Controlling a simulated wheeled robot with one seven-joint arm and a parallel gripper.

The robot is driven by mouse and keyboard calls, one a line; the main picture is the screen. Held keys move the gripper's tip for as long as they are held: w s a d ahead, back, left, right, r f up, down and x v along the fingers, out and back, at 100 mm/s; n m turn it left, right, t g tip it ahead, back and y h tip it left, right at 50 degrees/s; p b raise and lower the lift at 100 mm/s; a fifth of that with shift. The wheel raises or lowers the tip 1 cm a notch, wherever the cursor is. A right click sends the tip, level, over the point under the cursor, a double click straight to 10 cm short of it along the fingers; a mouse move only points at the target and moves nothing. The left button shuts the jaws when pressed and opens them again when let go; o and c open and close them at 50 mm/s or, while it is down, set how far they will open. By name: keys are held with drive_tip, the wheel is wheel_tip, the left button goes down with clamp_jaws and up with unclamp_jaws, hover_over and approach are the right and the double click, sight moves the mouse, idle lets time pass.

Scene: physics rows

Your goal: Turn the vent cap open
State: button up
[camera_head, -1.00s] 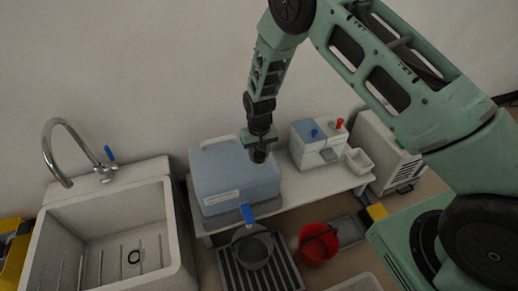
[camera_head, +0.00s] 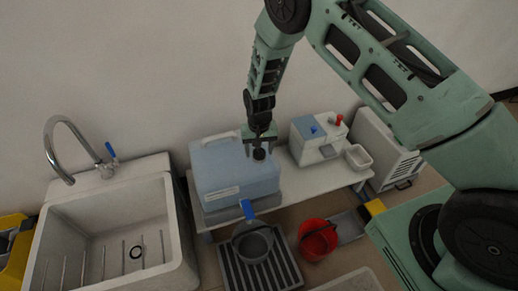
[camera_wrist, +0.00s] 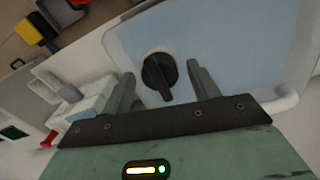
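The vent cap (camera_wrist: 160,76) is a round black knob with a raised grip bar on top of the pale blue container (camera_wrist: 225,40). In the head view the blue container (camera_head: 222,172) stands on a white bench, and the dark cap (camera_head: 259,154) shows at its right end. My gripper (camera_head: 261,148) is right above the cap, pointing down. In the wrist view my gripper (camera_wrist: 162,85) is open, with one grey finger on each side of the cap and a gap to both. I cannot tell how far down the fingertips reach beside the cap.
A white dispenser (camera_head: 308,142) with blue and red knobs stands to the right on the bench (camera_head: 318,182). A blue-handled tap (camera_head: 247,209) is at the container's front, over a grey pot (camera_head: 252,242). A red bucket (camera_head: 318,240) is on the floor. A sink (camera_head: 110,225) is at left.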

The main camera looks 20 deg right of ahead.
wheel_tip(320, 180, up, 17)
drive_tip(key=p, duration=0.3)
drive_tip(key=shift+r, duration=0.2)
idle(0.5)
drive_tip(key=s+a+r+n+y, duration=0.1)
drive_tip(key=s+a+r+n, duration=0.25)
drive_tip(key=s+r, duration=0.45)
drive_tip(key=s+a+r+n+y, duration=0.1)
drive_tip(key=s+a+r+n, duration=0.1)
drive_tip(key=s+a+r, duration=0.6)
drive_tip(key=s+d+r+n+h, duration=0.1)
drive_tip(key=s+d+n, duration=0.15)
drive_tip(key=s, duration=0.65)
drive_tip(key=s+d+n, duration=0.2)
drive_tip(key=s+d, duration=0.1)
drive_tip(key=s, duration=0.6)
wheel_tip(320, 180, up, 20)
drive_tip(key=p, duration=2)
drive_tip(key=shift+w, duration=0.2)
